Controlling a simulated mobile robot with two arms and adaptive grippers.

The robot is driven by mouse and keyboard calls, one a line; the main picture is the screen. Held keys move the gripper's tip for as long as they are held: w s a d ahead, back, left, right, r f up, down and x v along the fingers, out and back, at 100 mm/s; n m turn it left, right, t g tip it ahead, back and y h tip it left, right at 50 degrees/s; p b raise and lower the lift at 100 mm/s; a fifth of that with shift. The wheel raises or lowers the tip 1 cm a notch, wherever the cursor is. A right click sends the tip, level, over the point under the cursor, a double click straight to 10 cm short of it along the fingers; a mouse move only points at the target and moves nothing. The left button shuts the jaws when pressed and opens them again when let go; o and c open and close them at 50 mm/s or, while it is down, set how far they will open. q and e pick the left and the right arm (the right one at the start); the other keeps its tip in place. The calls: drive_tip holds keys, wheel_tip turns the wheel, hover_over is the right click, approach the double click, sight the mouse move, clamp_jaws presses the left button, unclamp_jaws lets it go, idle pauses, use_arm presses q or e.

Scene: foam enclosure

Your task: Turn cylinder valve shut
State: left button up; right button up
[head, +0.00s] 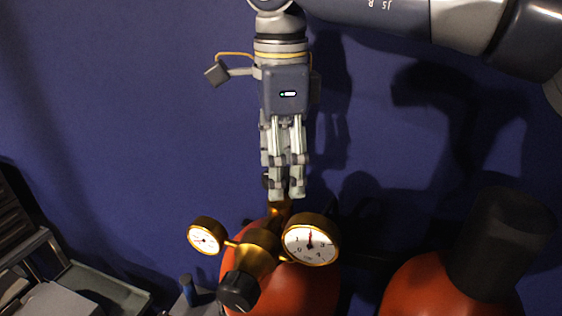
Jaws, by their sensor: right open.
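A red-orange gas cylinder (300,285) stands at the bottom middle. A brass regulator (258,252) sits in front of its top, with a small gauge (205,236) at left, a larger gauge (311,240) at right and a black knob (238,291) in front. The brass cylinder valve (279,209) shows just behind the regulator, and its top is mostly hidden by my gripper. My right gripper (286,194) points down with its fingertips at the valve's top, open by a small gap. I cannot tell whether the fingers touch the valve. My left gripper is out of view.
A second red-orange cylinder (425,287) with a dark grey cap (502,243) stands at the bottom right. A grey tray or cart (95,285) is at the bottom left, with a small blue object (187,288) nearby. A plain blue wall (130,120) is behind.

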drive_tip(key=c, duration=0.9)
drive_tip(key=shift+c, duration=0.8)
drive_tip(key=m+b, duration=0.2)
drive_tip(key=m, duration=0.3)
drive_tip(key=shift+f, duration=0.1)
drive_tip(key=m+b, duration=0.1)
drive_tip(key=m, duration=0.5)
drive_tip(key=shift+b, duration=0.4)
drive_tip(key=m+b, duration=0.1)
drive_tip(key=m, duration=0.4)
drive_tip(key=shift+s, duration=0.1)
use_arm(q)
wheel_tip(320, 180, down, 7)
drive_tip(key=b, duration=0.1)
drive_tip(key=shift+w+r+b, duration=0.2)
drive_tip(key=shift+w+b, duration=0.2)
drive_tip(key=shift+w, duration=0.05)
use_arm(e)
drive_tip(key=m, duration=0.5)
drive_tip(key=shift+a, duration=0.1)
drive_tip(key=shift+m, duration=0.5)
